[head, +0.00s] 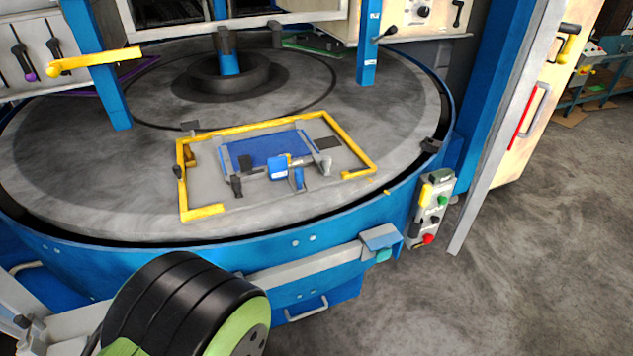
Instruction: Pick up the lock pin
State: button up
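A round grey turntable (90,190) with a blue rim carries a rectangular fixture with a yellow frame (350,140). Inside the frame are a blue plate (265,148), a blue block (278,172) and small dark-handled parts. One dark handle (237,187) stands left of the block, and a grey-tipped one (325,167) sits right of it. A black knob (178,172) is at the frame's left side. A small yellow piece (386,192) lies outside the frame's right corner. I cannot tell which part is the lock pin. My gripper's fingers are not in view; only a black and green part of my arm shows at lower left.
A control box (432,208) with coloured buttons hangs at the turntable's right edge. Blue posts (368,45) rise around the turntable, and a yellow-handled lever (95,61) is at left. A central hub (229,72) stands behind the fixture. The floor (540,240) at right is clear.

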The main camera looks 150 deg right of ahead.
aim_at(426, 191)
jog(key=j+z, duration=0.1)
jog(key=z, duration=0.65)
jog(key=j+z, duration=0.1)
jog(key=z, duration=0.6)
jog(key=k+z, duration=0.1)
jog(key=z, duration=1.4)
jog(key=k+z, duration=0.15)
jog(key=z, duration=1.3)
jog(key=l+z, duration=0.15)
jog(key=z, duration=0.6)
jog(key=l+z, duration=0.15)
jog(key=z, duration=0.6)
jog(key=i+u, duration=0.45)
jog(key=i+l+u, duration=0.15)
jog(key=i+u, duration=0.25)
jog(key=i, duration=0.3)
